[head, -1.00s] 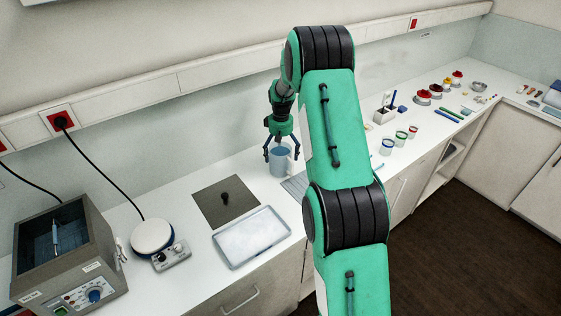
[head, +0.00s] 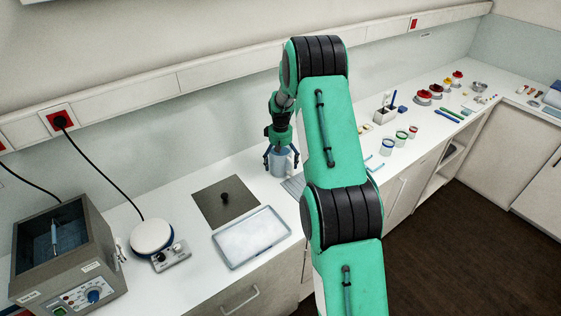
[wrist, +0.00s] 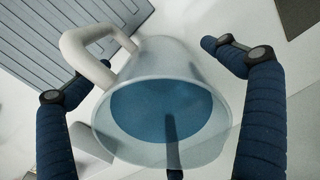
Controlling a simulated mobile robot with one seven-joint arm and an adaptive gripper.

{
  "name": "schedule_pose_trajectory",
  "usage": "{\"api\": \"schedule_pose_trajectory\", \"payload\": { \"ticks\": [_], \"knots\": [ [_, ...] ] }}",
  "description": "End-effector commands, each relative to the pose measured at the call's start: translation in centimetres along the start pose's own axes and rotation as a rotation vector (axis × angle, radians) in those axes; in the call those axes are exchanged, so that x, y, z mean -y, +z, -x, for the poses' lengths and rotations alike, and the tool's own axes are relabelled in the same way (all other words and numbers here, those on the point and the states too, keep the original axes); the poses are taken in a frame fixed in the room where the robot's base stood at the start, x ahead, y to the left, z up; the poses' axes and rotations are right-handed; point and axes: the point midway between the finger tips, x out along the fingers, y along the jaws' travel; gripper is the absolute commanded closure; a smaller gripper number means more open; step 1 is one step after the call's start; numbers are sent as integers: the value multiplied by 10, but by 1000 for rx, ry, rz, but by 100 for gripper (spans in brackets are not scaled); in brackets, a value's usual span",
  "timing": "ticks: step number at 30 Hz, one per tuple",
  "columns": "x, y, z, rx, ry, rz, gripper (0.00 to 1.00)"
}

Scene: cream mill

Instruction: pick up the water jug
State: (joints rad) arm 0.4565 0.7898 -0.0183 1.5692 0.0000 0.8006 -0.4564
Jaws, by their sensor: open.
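The water jug (head: 281,163) stands on the white counter, a pale translucent vessel with blue water inside and a handle on its right in the head view. In the wrist view the jug (wrist: 205,72) fills the middle, its mouth toward the camera and its handle at the upper left. My gripper (head: 281,160) points down over the jug, open, with its fingers around the jug's upper part. In the wrist view the blue fingers of my gripper (wrist: 150,75) stand on both sides of the jug, with gaps visible. A third finger shows only partly at the bottom edge.
A grey ribbed mat (head: 294,186) lies beside the jug, partly hidden by my arm. A white tray (head: 251,237) and a dark square plate (head: 213,205) with a black knob are to the left. Small coloured jars (head: 388,146) stand to the right.

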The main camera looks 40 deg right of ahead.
Motion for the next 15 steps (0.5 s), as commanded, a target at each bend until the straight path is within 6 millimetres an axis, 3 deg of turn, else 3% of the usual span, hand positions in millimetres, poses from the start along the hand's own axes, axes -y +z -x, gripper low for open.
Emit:
{"api": "schedule_pose_trajectory", "payload": {
  "ticks": [11,12,15],
  "knots": [
    [0,0,0,0,0,0,0],
    [0,0,0,0,0,0,2],
    [0,0,0,0,0,0,22]
  ]
}}
